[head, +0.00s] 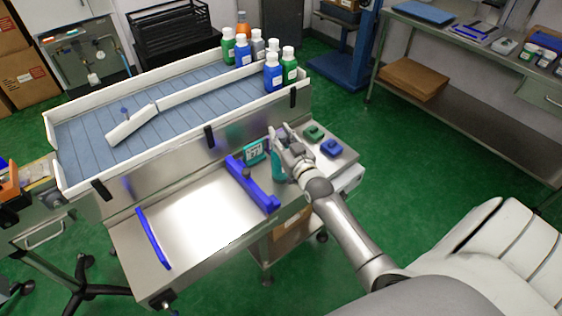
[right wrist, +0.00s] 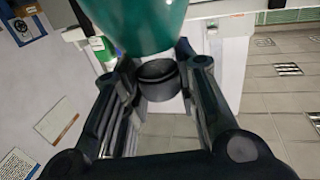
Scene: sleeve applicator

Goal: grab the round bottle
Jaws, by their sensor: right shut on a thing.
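My right gripper (head: 281,142) is at the steel workstation, above its right part. It is shut on a teal round bottle (head: 277,166), which is partly hidden by the gripper in the head view. In the right wrist view, the smooth teal body (right wrist: 135,18) is at the top, between the two dark fingers (right wrist: 160,75). A black ring-like part shows below it; I cannot tell whether it is a cap. My left gripper is not in view.
Several blue, green and other bottles (head: 272,72) stand at the right end of the slatted conveyor (head: 95,130). A teal display device (head: 255,152) and a blue bar (head: 254,186) are left of the gripper. Green (head: 314,132) and blue (head: 331,148) blocks sit right of it.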

